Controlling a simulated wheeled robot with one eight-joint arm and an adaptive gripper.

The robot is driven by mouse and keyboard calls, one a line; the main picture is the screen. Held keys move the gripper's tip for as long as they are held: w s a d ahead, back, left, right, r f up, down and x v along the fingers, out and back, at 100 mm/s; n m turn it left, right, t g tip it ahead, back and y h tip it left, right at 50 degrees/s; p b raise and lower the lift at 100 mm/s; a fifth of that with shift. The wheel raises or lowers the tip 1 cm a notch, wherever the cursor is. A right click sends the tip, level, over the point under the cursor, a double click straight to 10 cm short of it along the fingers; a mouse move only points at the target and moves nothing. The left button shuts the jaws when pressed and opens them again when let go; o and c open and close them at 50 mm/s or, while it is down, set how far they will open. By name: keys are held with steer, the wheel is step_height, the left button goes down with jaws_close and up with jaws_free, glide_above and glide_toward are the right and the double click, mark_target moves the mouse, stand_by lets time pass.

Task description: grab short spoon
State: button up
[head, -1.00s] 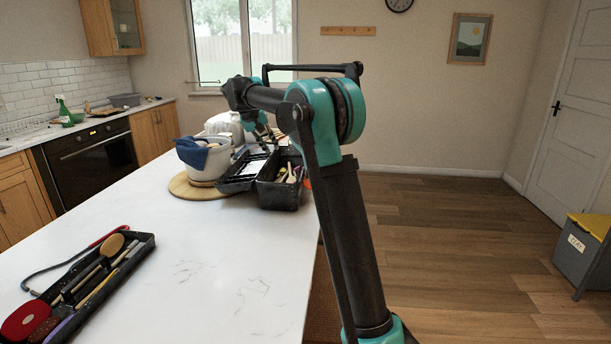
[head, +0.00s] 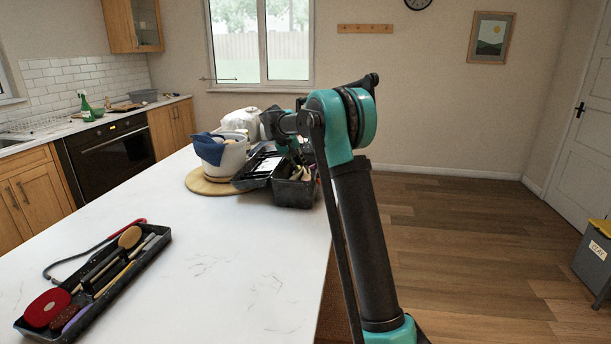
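A black tray (head: 148,254) at the left front of the white counter holds a round-headed wooden spoon-like tool (head: 130,237) among other tools. A black box (head: 293,194) at the counter's far end holds several light-handled tools (head: 300,173), one of which looks like a spoon. I cannot tell which is the short spoon. My gripper (head: 294,160) points down at or just above the box. It is small and dark, partly hidden against the box, so its fingers cannot be made out, nor whether it touches anything.
A pale pot (head: 226,162) with a blue cloth (head: 208,149) stands on a round wooden board (head: 200,185) left of the box. A white bag (head: 243,120) is behind it. The middle of the white counter (head: 240,255) is clear. A grey bin (head: 594,262) stands on the floor at right.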

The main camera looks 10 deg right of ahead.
mark_target(305, 172)
steer(key=x, duration=0.4)
steer(key=shift+w+d, duration=0.1)
jaws_close()
steer(key=shift+r, duration=0.1)
